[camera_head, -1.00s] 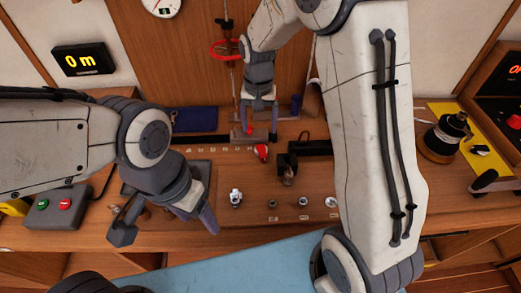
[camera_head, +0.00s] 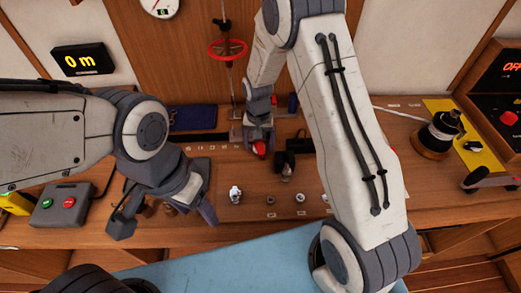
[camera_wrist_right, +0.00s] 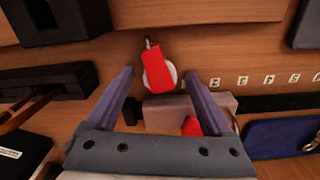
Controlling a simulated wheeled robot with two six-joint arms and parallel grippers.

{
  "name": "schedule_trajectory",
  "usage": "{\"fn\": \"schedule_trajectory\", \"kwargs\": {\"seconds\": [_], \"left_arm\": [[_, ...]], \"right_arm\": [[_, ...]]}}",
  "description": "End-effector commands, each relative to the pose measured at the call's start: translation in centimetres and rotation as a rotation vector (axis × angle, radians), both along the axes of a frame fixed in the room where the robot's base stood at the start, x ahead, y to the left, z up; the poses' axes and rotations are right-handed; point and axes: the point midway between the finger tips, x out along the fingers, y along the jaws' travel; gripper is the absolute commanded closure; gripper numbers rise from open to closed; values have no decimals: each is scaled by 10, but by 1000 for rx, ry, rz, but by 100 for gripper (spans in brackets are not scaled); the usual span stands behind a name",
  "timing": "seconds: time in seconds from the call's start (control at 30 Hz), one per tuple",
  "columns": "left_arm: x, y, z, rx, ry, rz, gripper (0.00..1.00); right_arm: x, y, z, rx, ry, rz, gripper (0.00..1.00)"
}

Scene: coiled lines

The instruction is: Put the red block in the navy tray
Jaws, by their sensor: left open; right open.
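The red block (camera_wrist_right: 157,68), a tapered red piece with a white round disc and a small metal end, lies on the wooden bench. In the head view the red block (camera_head: 259,148) is partly hidden by my right gripper (camera_head: 259,152). In the right wrist view the open fingers of my right gripper (camera_wrist_right: 157,76) stand on either side of the block, with gaps showing. The navy tray (camera_head: 192,118) lies at the bench's back left; it also shows in the right wrist view (camera_wrist_right: 275,138). My left gripper (camera_head: 165,214) is open and empty over the bench's front left.
A red handwheel (camera_head: 227,49) stands on a rod behind my right gripper. Beside the block is a black fixture (camera_head: 291,160). A pale block-like base (camera_wrist_right: 162,112) with a smaller red part lies near my fingers. Several small fittings (camera_head: 236,195) stand in front.

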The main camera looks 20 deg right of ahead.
Motion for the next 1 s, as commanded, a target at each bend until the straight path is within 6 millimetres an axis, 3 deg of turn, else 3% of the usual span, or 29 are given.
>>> {"fn": "schedule_trajectory", "kwargs": {"seconds": [0.1,0.3,0.33,0.67,1.0], "left_arm": [[0,0,0,0,0,0,36],[0,0,0,0,0,0,36],[0,0,0,0,0,0,36],[0,0,-2,0,0,0,36],[0,0,-15,0,0,0,36]], "right_arm": [[0,0,0,0,0,0,15],[0,0,0,0,0,0,92],[0,0,0,0,0,0,100],[1,0,7,0,-2,0,100],[2,0,71,2,-6,0,100]]}}
